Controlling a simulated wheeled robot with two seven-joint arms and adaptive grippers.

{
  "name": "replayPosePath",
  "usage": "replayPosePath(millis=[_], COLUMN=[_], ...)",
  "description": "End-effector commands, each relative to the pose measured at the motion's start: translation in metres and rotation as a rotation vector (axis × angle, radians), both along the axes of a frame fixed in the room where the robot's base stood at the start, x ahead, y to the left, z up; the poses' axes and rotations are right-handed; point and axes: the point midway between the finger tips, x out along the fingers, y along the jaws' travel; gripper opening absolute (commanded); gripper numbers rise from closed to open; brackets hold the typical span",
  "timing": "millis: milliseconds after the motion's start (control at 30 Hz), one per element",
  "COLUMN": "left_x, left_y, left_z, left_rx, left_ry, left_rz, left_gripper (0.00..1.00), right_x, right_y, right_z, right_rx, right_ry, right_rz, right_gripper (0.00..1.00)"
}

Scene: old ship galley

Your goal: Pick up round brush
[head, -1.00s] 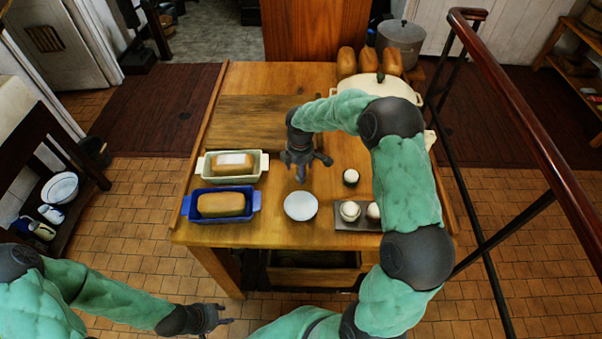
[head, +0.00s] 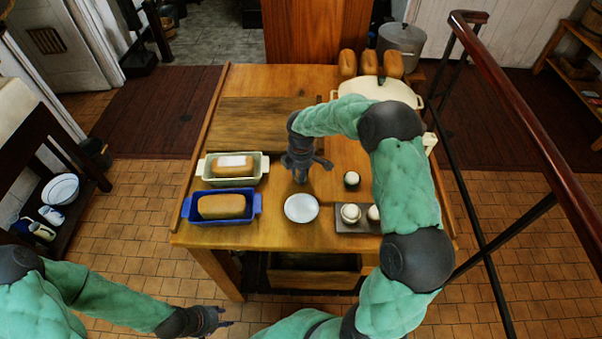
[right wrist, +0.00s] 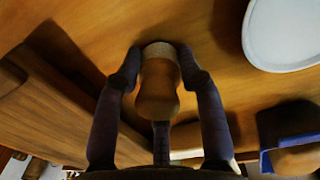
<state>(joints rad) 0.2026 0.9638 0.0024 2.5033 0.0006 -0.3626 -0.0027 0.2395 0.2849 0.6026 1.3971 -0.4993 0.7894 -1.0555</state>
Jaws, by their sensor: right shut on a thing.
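The round brush has a wooden handle (right wrist: 158,92) and a pale round bristle end (right wrist: 159,50), seen in the right wrist view. My right gripper (right wrist: 159,72) is shut on it, with dark fingers on both sides. The bristle end is at or close to the wooden table top; I cannot tell if it touches. In the head view my right gripper (head: 302,172) points down over the table behind the white plate, and it hides the brush. My left gripper (head: 218,319) is low in front of the table, its fingers apart and empty.
On the table (head: 280,85) are a white plate (head: 301,208), a blue loaf dish (head: 190,208), a pale green loaf dish (head: 262,164), a dark tray (head: 345,226) with round white-topped things, and a small round item (head: 351,179). Loaves and a cream pot (head: 380,88) stand behind. A railing (head: 530,140) runs right.

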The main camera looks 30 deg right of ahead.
Motion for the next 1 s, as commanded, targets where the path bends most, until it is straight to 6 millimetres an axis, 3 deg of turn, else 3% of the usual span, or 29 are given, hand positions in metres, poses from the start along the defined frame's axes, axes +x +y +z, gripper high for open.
replayPosePath(millis=[233, 533, 800, 1000], left_x=[0.000, 0.000, 0.000, 0.000], left_y=[0.000, 0.000, 0.000, 0.000], left_z=[0.011, 0.025, 0.032, 0.035], left_rx=[0.000, 0.000, 0.000, 0.000], left_ry=[0.000, 0.000, 0.000, 0.000], left_rz=[0.000, 0.000, 0.000, 0.000], left_gripper=[0.40, 0.40, 0.40, 0.40], right_x=[0.001, -0.038, -0.084, -0.102], right_y=[0.000, 0.032, 0.069, 0.084], right_z=[0.031, 0.092, 0.115, 0.124], right_rx=[0.000, -0.001, 0.000, -0.001], right_ry=[-0.005, -0.006, -0.003, -0.002], right_rz=[-0.001, 0.002, 0.003, 0.002], right_gripper=[0.04, 0.04, 0.04, 0.03])
